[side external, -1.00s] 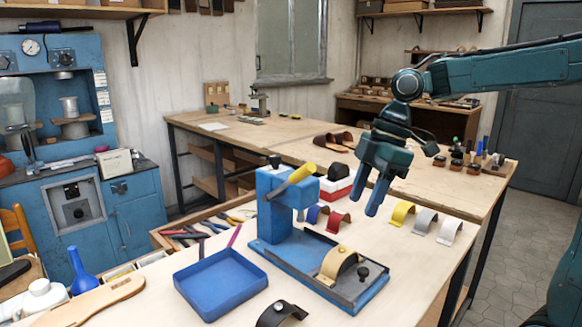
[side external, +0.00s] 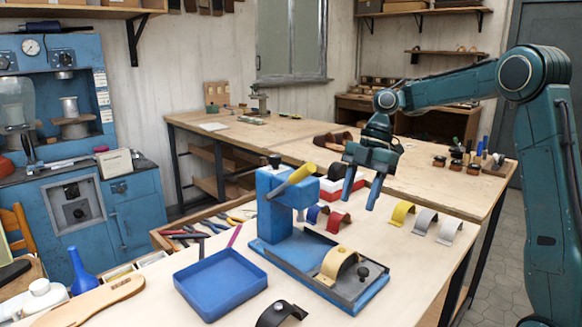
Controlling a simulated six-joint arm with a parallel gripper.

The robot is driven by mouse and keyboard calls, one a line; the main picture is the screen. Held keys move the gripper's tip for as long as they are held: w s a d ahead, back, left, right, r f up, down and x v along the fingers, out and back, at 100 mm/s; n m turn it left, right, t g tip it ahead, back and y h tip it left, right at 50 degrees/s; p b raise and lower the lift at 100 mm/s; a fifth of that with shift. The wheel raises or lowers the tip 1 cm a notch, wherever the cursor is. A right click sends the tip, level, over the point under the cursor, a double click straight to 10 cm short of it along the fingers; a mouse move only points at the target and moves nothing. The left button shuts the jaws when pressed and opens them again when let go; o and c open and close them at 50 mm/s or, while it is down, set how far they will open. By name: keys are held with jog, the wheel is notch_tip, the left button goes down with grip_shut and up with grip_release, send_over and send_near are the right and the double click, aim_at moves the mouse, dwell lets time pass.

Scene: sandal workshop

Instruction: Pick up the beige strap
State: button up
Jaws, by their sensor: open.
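The beige strap (side external: 331,262) is an arched band standing in the dark-floored base of the blue hand press, beside a dark curved piece and a black knob. My gripper (side external: 359,205) points down, with its two blue fingers apart and nothing between them. It is above and behind the beige strap, clear of it. The blue press (side external: 272,205) with a yellow handle stands to the left of my gripper. From this view I cannot tell the gripper's exact height over the bench.
A red strap (side external: 338,221) and a blue strap stand behind the press base. Yellow (side external: 401,212), grey (side external: 425,220) and pale grey (side external: 449,231) straps stand to the right. An empty blue tray (side external: 220,283) is front left; a black strap (side external: 279,314) lies at the front edge.

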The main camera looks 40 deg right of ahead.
aim_at(343, 248)
jog(key=shift+x, duration=4.15)
jog(key=shift+f, duration=0.1)
jog(key=shift+x, duration=2.5)
jog(key=shift+d, duration=0.1)
jog(key=c, duration=0.8)
jog(key=shift+r, duration=4.95)
